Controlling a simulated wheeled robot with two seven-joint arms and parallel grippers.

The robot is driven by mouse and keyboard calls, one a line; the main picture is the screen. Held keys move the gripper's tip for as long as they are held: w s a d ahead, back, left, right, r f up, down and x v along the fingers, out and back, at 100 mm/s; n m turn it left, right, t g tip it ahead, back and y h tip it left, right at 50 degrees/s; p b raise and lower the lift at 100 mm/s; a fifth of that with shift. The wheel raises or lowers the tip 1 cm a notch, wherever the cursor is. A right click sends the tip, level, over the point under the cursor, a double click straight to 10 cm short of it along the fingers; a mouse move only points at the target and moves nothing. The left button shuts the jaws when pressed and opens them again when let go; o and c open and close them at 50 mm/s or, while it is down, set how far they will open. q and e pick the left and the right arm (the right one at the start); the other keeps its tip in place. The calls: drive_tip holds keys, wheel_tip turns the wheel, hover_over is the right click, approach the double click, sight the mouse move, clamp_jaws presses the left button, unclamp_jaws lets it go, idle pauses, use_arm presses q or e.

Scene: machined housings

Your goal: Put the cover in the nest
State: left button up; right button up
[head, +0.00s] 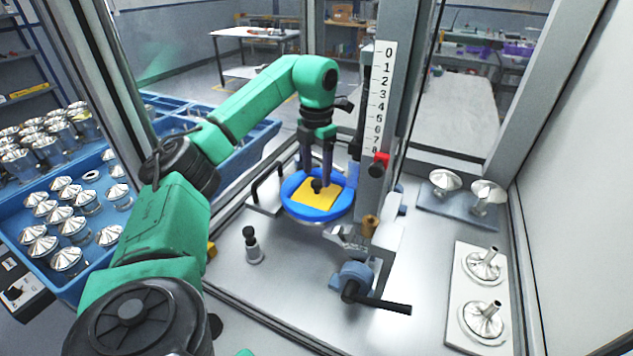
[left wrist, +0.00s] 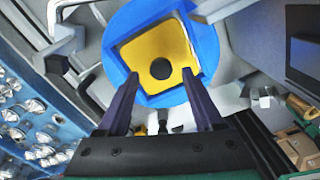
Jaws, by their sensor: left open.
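A blue round fixture (head: 292,201) with a yellow plate (head: 309,200) set in its top stands under the press column; I take it for the nest. The left wrist view also shows the blue fixture (left wrist: 124,50) and yellow plate (left wrist: 147,50). My left gripper (head: 317,177) points down over the plate, open and empty, its fingers apart either side of the dark spot. Silver cone-topped parts, possibly covers, stand on a white plate (head: 466,338) at right. My right gripper is not in view.
Blue trays (head: 28,262) of several silver cone parts lie at left. A small dark-topped post (head: 252,248) stands nearby. A grey plate (head: 430,205) holds two more parts.

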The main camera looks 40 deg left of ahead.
sight(317, 182)
use_arm(q)
wheel_tip(317, 182, up, 8)
drive_tip(key=p, duration=0.3)
drive_tip(key=shift+r, duration=0.2)
drive_tip(key=shift+f, duration=0.1)
